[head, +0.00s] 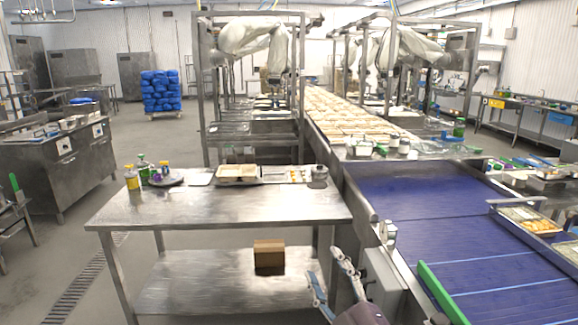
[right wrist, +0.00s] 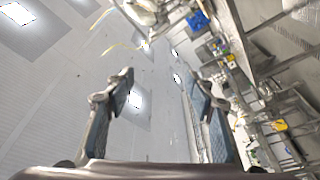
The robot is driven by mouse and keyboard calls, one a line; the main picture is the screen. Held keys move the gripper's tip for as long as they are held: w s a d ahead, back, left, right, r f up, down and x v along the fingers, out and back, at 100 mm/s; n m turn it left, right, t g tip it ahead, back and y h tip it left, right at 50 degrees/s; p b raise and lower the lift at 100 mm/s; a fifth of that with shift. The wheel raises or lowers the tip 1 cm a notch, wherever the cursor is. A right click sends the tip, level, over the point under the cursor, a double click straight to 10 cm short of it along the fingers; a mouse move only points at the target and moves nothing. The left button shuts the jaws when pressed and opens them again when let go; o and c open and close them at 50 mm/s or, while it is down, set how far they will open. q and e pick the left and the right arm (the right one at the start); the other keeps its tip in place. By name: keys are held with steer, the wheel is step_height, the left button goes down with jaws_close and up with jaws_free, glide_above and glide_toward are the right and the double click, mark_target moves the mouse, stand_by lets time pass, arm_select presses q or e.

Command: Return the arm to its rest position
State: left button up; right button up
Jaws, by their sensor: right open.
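My right gripper (head: 328,268) is in the lower middle of the head view, in front of the gap between the steel table and the conveyor. Its two fingers stand apart and point up. In the right wrist view the same gripper (right wrist: 162,90) shows its fingers wide apart with nothing between them. The ceiling and wall lie beyond them. My left gripper is in neither view.
A steel table (head: 250,208) stands at left, with a tray (head: 237,173), bottles (head: 132,178) and a pot (head: 319,176) along its back. A brown box (head: 269,256) sits on its lower shelf.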

steer(key=s+d+f+m+g+h, duration=0.4)
steer(key=s+d+f+m, duration=0.15)
steer(key=f, duration=0.35)
steer(key=s+d+f+m+g+h, duration=0.35)
steer(key=s+d+f, duration=0.3)
steer(key=f, duration=0.35)
steer(key=s+f+m+g, duration=0.1)
steer(key=s+f+g, duration=0.2)
steer(key=s, duration=0.4)
steer(key=s+f+m+g+y, duration=0.1)
steer(key=s+f+g, duration=0.15)
steer(key=s, duration=0.55)
steer(key=s+f+m+g, duration=0.1)
steer(key=s+f+g, duration=0.1)
steer(key=s+f, duration=0.35)
steer(key=s+f+g, duration=0.1)
steer(key=s+f, duration=0.1)
steer(key=f, duration=1.1)
steer(key=s+f+g, duration=0.1)
steer(key=s+f, duration=0.1)
steer(key=f, duration=1.1)
steer(key=s+d+f, duration=0.1)
steer(key=s+f, duration=0.6)
steer(key=s, duration=0.1)
steer(key=s+d+f+g, duration=0.1)
steer(key=s+d+f, duration=0.1)
steer(key=s+f, duration=0.5)
steer(key=shift+s+d+f+n, duration=0.3)
steer(key=shift+s+f, duration=0.1)
steer(key=shift+s, duration=0.7)
